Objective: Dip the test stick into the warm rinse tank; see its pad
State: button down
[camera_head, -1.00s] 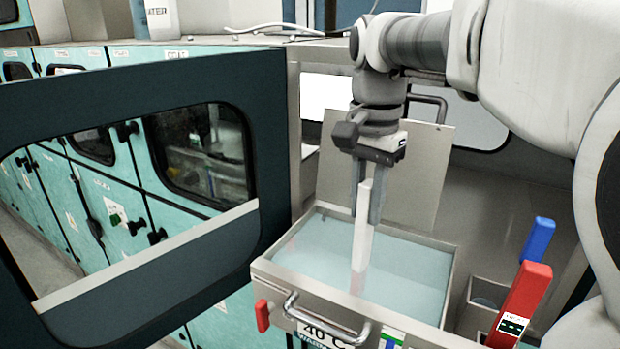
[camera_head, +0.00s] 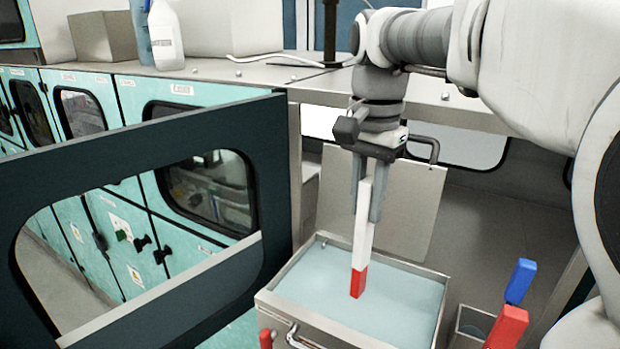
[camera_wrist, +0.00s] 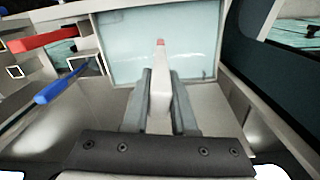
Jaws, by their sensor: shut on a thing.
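My gripper (camera_head: 369,200) is shut on the white test stick (camera_head: 362,237) and holds it nearly upright, slightly tilted, over the warm rinse tank (camera_head: 277,303). The pad (camera_head: 358,281) at the stick's lower end is red and shows whole in the head view. It seems to be above the pale blue liquid, though the exact gap is hard to judge. In the wrist view the stick (camera_wrist: 160,92) runs forward between the fingers, with its red pad (camera_wrist: 160,43) in front of the liquid. The tank's lid (camera_head: 395,205) stands open behind.
A red handle (camera_head: 507,328) and a blue handle (camera_head: 521,281) stand to the right of the tank, near a small compartment (camera_head: 474,322). A dark framed door panel with a window (camera_head: 150,275) stands at the left. A white bottle (camera_head: 166,38) is on the counter behind.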

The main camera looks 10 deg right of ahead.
aim_at(369, 180)
jog(key=shift+r+p, duration=2.65)
jog(key=shift+r, duration=0.65)
jog(key=shift+f, duration=0.1)
